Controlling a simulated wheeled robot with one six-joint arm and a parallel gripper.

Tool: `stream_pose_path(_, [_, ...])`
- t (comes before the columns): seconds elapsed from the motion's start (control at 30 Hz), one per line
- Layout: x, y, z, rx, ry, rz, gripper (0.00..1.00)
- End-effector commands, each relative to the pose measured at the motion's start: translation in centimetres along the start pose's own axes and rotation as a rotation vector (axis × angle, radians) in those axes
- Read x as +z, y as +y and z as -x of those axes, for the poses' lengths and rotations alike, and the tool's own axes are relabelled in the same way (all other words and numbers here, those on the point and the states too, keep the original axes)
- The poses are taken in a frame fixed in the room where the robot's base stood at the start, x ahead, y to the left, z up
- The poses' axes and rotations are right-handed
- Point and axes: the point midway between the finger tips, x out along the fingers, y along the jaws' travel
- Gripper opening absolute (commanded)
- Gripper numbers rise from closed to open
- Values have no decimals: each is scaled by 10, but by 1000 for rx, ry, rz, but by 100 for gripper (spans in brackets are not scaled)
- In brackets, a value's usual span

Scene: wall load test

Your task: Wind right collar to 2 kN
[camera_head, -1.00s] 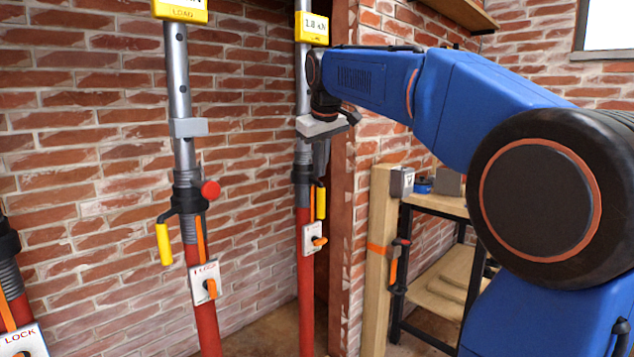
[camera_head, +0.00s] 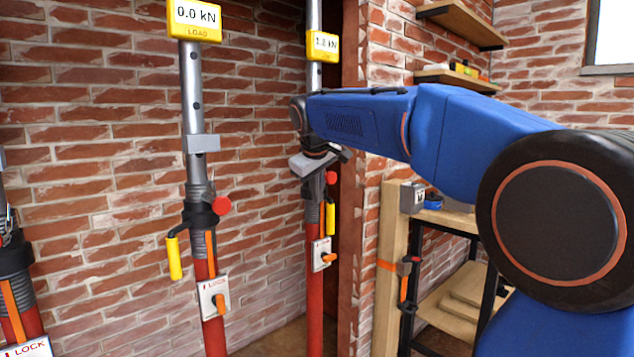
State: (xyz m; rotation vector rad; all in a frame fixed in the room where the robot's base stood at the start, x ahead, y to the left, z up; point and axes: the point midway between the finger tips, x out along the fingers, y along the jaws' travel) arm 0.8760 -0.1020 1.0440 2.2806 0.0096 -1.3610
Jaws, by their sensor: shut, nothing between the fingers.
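The right prop (camera_head: 315,310) is a red tube with a grey upper tube, standing by the brick corner. Its yellow load display (camera_head: 322,46) reads about 1.8 kN, though the digits are small. Its collar is largely hidden behind my gripper; a red knob (camera_head: 331,177) and a yellow crank handle (camera_head: 331,218) show just below. A white lock plate with an orange lever (camera_head: 328,258) sits lower on the tube. My gripper (camera_head: 322,172) is shut and points down at the collar; I cannot tell whether it touches it.
The middle prop (camera_head: 210,262) stands to the left with a yellow display (camera_head: 194,20) reading 0.0 kN and a yellow crank handle (camera_head: 174,258). Another prop (camera_head: 18,290) is at the left edge. A wooden post (camera_head: 388,270) and shelf bench (camera_head: 450,218) stand right.

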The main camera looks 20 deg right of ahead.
Motion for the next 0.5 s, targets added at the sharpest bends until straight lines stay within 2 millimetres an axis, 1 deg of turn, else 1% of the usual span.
stream_pose_path(0.03, [1, 0, -10, -1, -3, 0, 0])
stream_pose_path(0.1, [0, 0, -21, -1, -2, 0, 0])
stream_pose_path(0.2, [2, 14, -29, 1, -2, -3, 0])
stream_pose_path(0.3, [2, 22, -35, 0, -1, -2, 0])
stream_pose_path(0.5, [3, 31, -41, 0, 0, 0, 0])
